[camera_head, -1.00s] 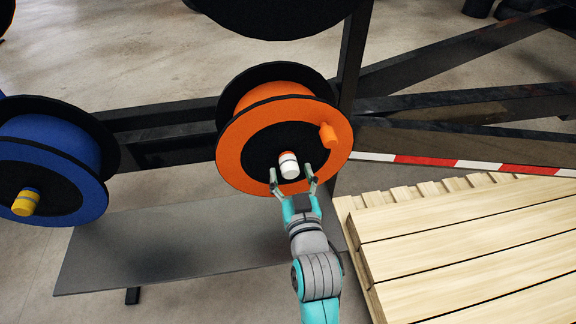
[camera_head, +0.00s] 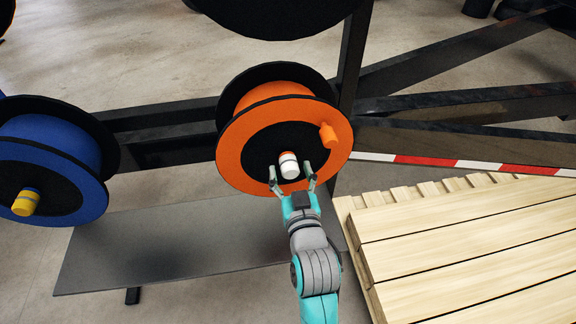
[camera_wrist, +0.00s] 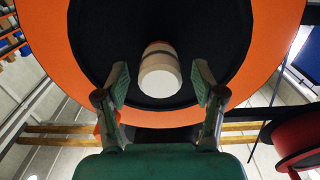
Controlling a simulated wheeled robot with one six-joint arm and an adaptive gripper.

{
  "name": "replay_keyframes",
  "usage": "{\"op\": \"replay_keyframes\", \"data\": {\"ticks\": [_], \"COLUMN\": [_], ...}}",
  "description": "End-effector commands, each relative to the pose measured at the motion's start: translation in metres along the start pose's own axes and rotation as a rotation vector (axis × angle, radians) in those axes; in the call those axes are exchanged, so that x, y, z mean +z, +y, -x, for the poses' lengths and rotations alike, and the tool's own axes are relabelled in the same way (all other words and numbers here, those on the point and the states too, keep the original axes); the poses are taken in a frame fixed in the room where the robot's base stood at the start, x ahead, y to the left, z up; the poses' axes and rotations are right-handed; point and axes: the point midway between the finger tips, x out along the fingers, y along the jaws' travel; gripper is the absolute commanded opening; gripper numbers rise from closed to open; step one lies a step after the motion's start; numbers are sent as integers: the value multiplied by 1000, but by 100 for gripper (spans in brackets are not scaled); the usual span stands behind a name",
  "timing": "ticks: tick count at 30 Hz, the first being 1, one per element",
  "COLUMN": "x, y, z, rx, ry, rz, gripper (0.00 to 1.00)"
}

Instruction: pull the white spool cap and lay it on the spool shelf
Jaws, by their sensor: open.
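The white spool cap (camera_head: 289,168) has an orange band and sits at the black hub of the orange spool (camera_head: 229,153). It also shows in the wrist view (camera_wrist: 159,76), with its white end toward me. My gripper (camera_head: 293,178) is open just in front of the cap. In the wrist view my gripper (camera_wrist: 160,84) has one finger on each side of the cap, with gaps between, and it holds nothing. The spool shelf (camera_head: 165,245) is a flat grey plate below the spools, and its visible part is bare.
An orange knob (camera_head: 328,135) sticks out of the orange spool's flange at upper right. A wooden pallet stack (camera_head: 460,240) stands at right, close to my arm. A black frame post (camera_head: 352,55) rises behind.

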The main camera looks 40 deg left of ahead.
Motion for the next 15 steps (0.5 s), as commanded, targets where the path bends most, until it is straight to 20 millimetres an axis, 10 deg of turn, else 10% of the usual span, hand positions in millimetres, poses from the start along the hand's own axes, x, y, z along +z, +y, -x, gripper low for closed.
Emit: {"op": "replay_keyframes", "data": {"ticks": [4, 12, 15], "x": [0, 0, 0], "y": [0, 0, 0], "z": [0, 0, 0], "rx": [0, 0, 0], "ry": [0, 0, 0], "rz": [0, 0, 0], "gripper": [69, 4, 0]}}
